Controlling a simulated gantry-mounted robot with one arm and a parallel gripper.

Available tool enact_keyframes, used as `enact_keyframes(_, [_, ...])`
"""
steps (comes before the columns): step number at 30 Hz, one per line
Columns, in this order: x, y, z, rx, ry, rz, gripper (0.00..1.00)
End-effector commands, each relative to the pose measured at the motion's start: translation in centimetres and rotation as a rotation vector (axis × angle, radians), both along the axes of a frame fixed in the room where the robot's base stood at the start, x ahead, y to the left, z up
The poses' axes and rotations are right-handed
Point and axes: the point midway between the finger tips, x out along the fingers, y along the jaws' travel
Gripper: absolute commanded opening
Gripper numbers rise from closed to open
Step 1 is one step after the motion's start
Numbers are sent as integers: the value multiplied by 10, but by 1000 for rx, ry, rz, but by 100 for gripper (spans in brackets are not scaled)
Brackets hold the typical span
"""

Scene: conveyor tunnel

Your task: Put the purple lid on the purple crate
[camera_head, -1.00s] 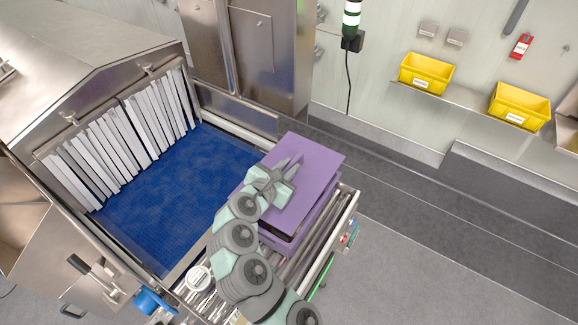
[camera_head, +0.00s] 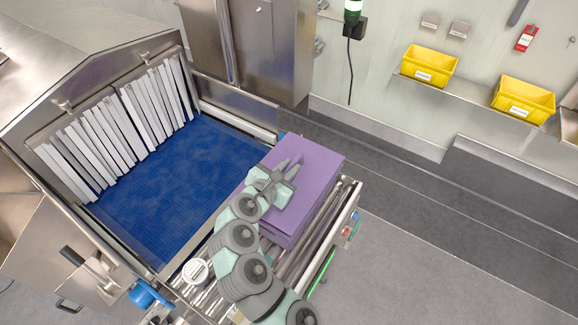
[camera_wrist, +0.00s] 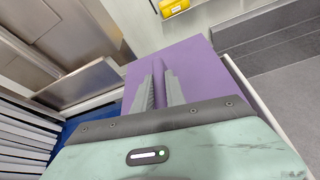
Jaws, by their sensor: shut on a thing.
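The purple lid (camera_head: 317,173) lies over the top of the purple crate (camera_head: 291,240), and its edges look roughly in line with the crate walls. No dark gap shows between them on the near side. The crate stands on the roller section at the end of the blue belt. My gripper (camera_head: 288,170) is above the lid, shut on a raised part at its middle that the fingers mostly hide. In the wrist view the lid (camera_wrist: 199,72) fills the middle, with a purple ridge running between the fingers of my gripper (camera_wrist: 160,82). The crate's inside is hidden.
The blue conveyor belt (camera_head: 165,190) runs left into a steel tunnel with white strip curtains (camera_head: 125,130). A white round object (camera_head: 196,271) sits by the rollers' near end. Yellow bins (camera_head: 429,65) stand on a wall shelf. The floor to the right is clear.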

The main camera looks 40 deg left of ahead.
Motion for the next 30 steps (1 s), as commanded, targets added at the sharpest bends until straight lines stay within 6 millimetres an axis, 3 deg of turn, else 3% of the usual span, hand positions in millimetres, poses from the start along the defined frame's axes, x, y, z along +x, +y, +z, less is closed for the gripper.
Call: enact_keyframes(30, [0,1,-14,1,-1,1,0])
